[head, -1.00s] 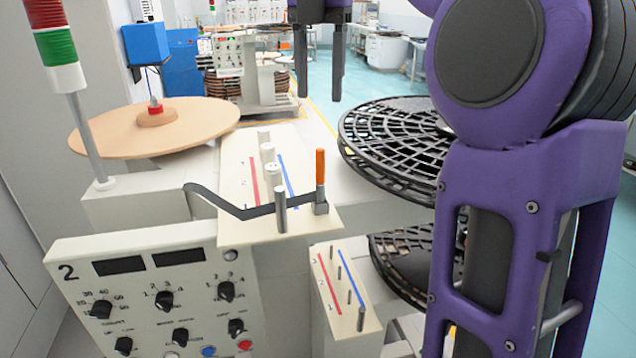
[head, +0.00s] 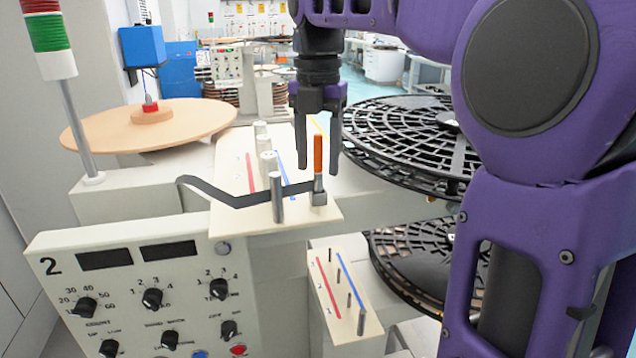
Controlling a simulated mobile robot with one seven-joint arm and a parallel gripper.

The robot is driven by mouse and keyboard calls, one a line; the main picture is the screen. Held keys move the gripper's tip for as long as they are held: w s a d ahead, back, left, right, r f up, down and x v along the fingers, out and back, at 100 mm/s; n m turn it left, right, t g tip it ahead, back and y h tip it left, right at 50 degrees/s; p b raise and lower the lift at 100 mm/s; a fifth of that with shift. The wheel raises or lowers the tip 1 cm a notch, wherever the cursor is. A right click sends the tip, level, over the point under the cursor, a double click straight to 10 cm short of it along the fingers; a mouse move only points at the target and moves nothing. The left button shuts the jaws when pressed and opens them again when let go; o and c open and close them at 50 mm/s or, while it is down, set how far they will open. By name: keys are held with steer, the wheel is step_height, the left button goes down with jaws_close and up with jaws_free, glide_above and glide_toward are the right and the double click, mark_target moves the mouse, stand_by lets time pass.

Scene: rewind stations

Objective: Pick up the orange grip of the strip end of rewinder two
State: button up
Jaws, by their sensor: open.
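The orange grip (head: 318,153) stands upright on a small grey block at the right end of the dark strip (head: 230,199), on the cream top plate (head: 232,226) of the rewinder marked 2. The strip runs left from the grip, past a grey metal pin (head: 277,200), to a bent free-standing end. My gripper (head: 318,172) points down, open, with its two fingers apart. No contact shows.
White rollers (head: 266,160) stand left of the grip. Black slotted reels (head: 400,130) lie to the right, close to the gripper. A tan disc (head: 190,120) is at left. The control panel (head: 140,290) and a lower pin plate (head: 342,290) are in front.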

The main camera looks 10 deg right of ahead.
step_height(320, 180, down, 2)
steer(key=shift+f, duration=0.25)
jaws_close()
